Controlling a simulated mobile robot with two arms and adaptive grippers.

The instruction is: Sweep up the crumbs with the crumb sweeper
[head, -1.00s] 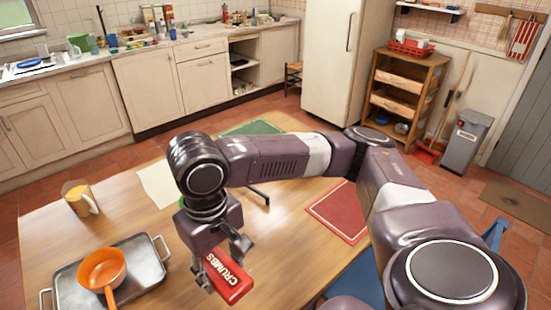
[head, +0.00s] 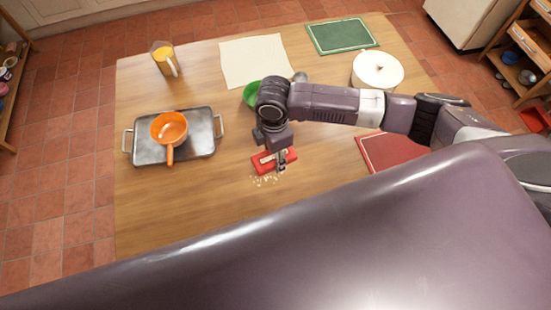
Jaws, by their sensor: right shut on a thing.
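The red crumb sweeper (head: 264,165) with white lettering is at the tabletop near the middle of the wooden table. My right gripper (head: 279,163) is above it and shut on it, hiding part of its top and right end. Pale crumbs (head: 264,181) lie scattered on the wood just below the sweeper in the picture, close to its near edge. I cannot tell whether any are under it. My left gripper is not in the head view.
A metal tray (head: 144,152) with an orange pan (head: 167,128) lies left of the sweeper. A jug (head: 163,58), cream cloth (head: 250,65), green bowl (head: 251,93), white pot (head: 377,70), green mat (head: 342,36) and red mat (head: 390,152) are around. The left front wood (head: 165,205) is clear.

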